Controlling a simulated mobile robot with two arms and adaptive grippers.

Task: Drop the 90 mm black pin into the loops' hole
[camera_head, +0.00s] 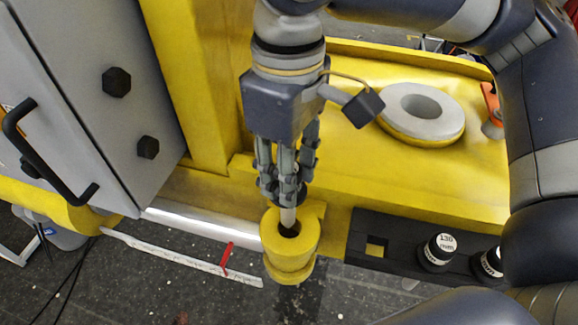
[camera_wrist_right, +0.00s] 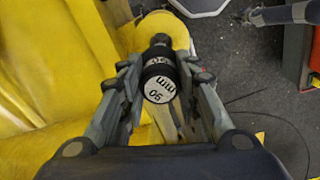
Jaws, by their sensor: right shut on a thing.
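My right gripper (camera_head: 288,200) points down over the yellow loops (camera_head: 290,262), with its fingers closed around the 90 mm black pin. In the wrist view the pin (camera_wrist_right: 160,68) sits between the fingers (camera_wrist_right: 158,95), its white "90 mm" label facing the camera and its far end toward the yellow loop (camera_wrist_right: 180,28). In the head view the fingers hide most of the pin. A light grey piece shows below the fingertips at the loops' dark hole. I cannot tell whether the pin's tip is inside the hole or just above it. My left gripper is not in view.
A black holder (camera_head: 352,262) right of the loops has an empty square slot and holds a 130 mm pin (camera_head: 437,252) and another pin (camera_head: 487,264). A grey cabinet (camera_head: 95,90) stands at left. A grey-topped yellow ring (camera_head: 422,112) lies behind on the yellow structure.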

